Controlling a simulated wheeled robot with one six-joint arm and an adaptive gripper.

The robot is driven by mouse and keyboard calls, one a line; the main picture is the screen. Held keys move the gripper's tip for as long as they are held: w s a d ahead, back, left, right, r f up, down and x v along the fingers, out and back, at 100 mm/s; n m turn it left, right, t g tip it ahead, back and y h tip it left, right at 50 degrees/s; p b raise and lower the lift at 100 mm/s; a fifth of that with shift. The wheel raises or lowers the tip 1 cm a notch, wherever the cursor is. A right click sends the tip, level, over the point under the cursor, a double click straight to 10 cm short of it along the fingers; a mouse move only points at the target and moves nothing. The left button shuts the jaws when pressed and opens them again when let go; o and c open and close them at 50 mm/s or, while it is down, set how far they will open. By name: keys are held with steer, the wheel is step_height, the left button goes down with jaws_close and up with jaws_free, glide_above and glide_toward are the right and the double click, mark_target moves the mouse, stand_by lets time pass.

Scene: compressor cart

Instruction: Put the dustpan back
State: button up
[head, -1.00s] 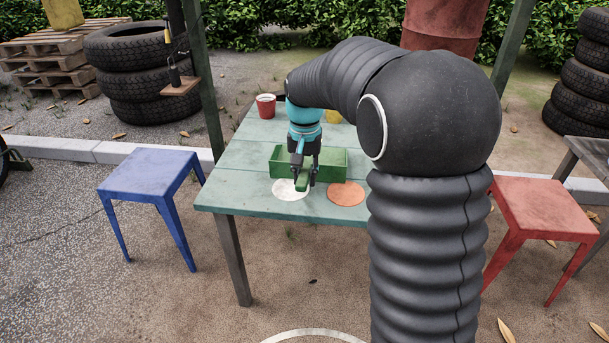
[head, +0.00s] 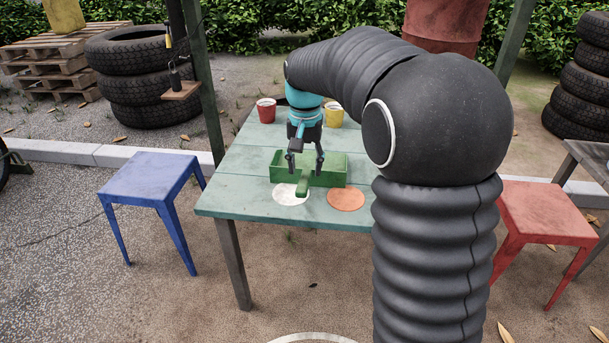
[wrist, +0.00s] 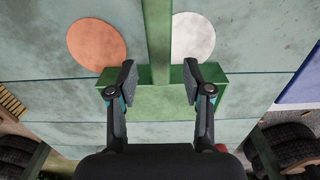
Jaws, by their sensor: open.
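The green dustpan (head: 333,171) lies on the pale green table (head: 240,205). Its handle (head: 303,186) points to the near edge and overlaps the right side of a white disc (head: 288,195). In the wrist view the handle (wrist: 158,40) runs up between the white disc (wrist: 194,37) and an orange disc (wrist: 97,45). My gripper (head: 306,164) is open and empty, over the dustpan. In the wrist view its fingertips (wrist: 160,82) are spread wide to either side of the handle's base, apart from it. Their exact height is hard to tell.
The orange disc (head: 346,197) lies right of the handle. A red cup (head: 266,111) and a yellow cup (head: 334,113) stand at the table's back. A blue stool (head: 152,178) is left, a red stool (head: 545,212) right. A green post (head: 208,90) rises behind the table.

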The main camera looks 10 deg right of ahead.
step_height(320, 180, up, 7)
steer(key=s+d+r+t, duration=0.1)
steer(key=s+r, duration=0.2)
steer(key=s, duration=0.4)
steer(key=s+d+f+n+t, duration=0.1)
steer(key=s+f+t, duration=0.1)
steer(key=s, duration=0.8)
steer(key=s+d+f+n+t, duration=0.2)
steer(key=s+f, duration=0.3)
steer(key=s, duration=0.6)
steer(key=shift+s+f+n+t+p, duration=0.15)
steer(key=shift+f+n+t+p, duration=0.15)
steer(key=shift+p, duration=0.1)
steer(key=shift+c, duration=0.8)
steer(key=shift+d, duration=0.1)
